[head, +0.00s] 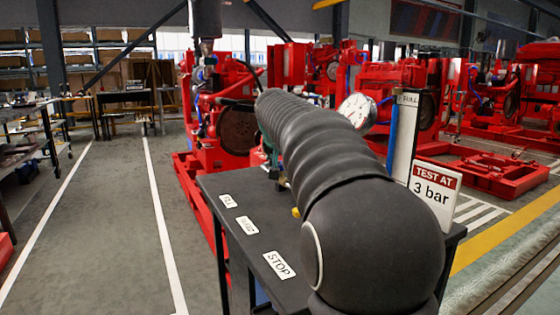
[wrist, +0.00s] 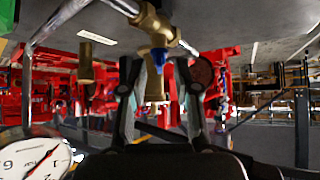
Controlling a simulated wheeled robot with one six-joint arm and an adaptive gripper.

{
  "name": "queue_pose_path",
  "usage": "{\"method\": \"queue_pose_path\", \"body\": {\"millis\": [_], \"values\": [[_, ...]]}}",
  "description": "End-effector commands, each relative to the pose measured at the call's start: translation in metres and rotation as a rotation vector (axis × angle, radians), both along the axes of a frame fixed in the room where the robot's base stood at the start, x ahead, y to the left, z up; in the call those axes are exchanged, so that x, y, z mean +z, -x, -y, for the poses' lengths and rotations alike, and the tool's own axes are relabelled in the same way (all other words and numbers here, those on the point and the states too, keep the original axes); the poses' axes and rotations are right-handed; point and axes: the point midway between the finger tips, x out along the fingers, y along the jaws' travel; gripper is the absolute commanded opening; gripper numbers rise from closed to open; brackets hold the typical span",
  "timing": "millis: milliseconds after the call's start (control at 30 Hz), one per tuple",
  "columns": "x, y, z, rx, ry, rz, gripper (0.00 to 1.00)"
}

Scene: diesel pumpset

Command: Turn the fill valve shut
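In the wrist view, which is upside down, a brass valve (wrist: 152,25) sits on a metal pipe at the top, with a small blue part (wrist: 158,57) by it. I cannot tell for sure whether this is the fill valve. My gripper (wrist: 160,80) has its two fingers spread apart, one on each side of a brass piece (wrist: 154,88) in line with the valve. I cannot tell whether the fingers touch it. In the head view my arm hides my gripper and the valves. The FILL label (head: 228,201) lies on the dark bench top (head: 235,185).
A STOP label (head: 279,265) and another label (head: 247,225) lie on the bench. A round gauge (head: 357,112), a sight tube (head: 402,135) marked FULL and a "TEST AT 3 bar" sign (head: 435,193) stand right of my arm. Red pumpsets (head: 225,110) stand behind.

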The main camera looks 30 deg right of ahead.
Motion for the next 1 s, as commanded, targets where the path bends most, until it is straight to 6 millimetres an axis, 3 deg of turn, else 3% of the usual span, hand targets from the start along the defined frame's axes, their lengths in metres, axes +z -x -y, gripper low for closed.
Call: {"method": "queue_pose_path", "body": {"millis": [67,200,667,1000], "values": [[0.0001,0.0001,0.0000,0.000,0.000,0.000,0.31],[0.0000,0.0001,-0.0001,0.000,0.000,0.000,0.00],[-0.0002,-0.0006,-0.0014,-0.038,-0.001,-0.002,0.00],[0.0002,-0.0041,-0.0051,-0.258,0.001,-0.002,0.00]]}}
